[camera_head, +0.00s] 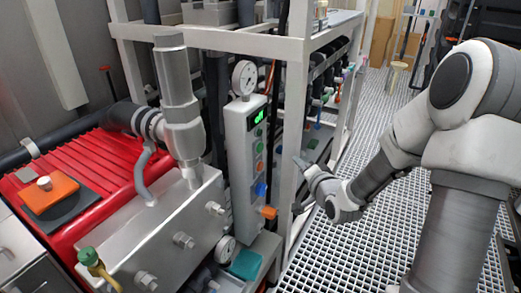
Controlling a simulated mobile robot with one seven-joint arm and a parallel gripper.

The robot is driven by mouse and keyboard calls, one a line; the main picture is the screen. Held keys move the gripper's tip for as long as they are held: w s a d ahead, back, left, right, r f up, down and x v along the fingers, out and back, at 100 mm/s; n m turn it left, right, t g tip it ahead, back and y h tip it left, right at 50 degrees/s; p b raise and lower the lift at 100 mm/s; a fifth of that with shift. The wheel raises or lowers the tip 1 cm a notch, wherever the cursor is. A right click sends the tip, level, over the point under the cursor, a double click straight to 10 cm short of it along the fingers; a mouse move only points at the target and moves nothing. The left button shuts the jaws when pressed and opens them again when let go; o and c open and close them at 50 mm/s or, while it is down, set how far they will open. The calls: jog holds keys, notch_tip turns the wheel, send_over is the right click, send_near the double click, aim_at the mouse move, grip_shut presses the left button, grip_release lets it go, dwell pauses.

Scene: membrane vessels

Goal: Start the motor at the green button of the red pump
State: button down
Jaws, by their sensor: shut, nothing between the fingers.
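The red pump (110,165) fills the left side, with ribbed red housing and a steel block in front. A narrow pale control box (236,165) stands upright to the right of the pump. It has a lit green display (258,116) near the top. Below the display is a column of small round buttons; a green button (259,148) shows near the top of it. A blue knob (261,188) sits lower. My gripper (299,163) is shut and empty, to the right of the box near a white frame post, apart from the button.
The white frame post (290,130) stands just right of the control box. A pressure gauge (244,78) sits above the box. An orange handle (267,212) juts out low down. The grated floor (370,230) is open to the right.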

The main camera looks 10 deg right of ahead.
aim_at(261, 148)
jog(key=shift+a, duration=0.1)
jog(key=w+a+b, duration=0.1)
jog(key=w+a, duration=0.4)
jog(key=a, duration=0.2)
jog(key=shift+b, duration=0.3)
jog(key=shift+w, duration=0.15)
dwell(1.8)
jog(key=shift+w+a, duration=0.2)
jog(key=shift+a, duration=0.15)
jog(key=shift+w+a+b, duration=0.25)
jog(key=shift+a+b, duration=0.1)
jog(key=shift+b, duration=0.15)
dwell(0.5)
dwell(0.3)
jog(key=shift+s+d, duration=0.55)
jog(key=shift+d, duration=0.1)
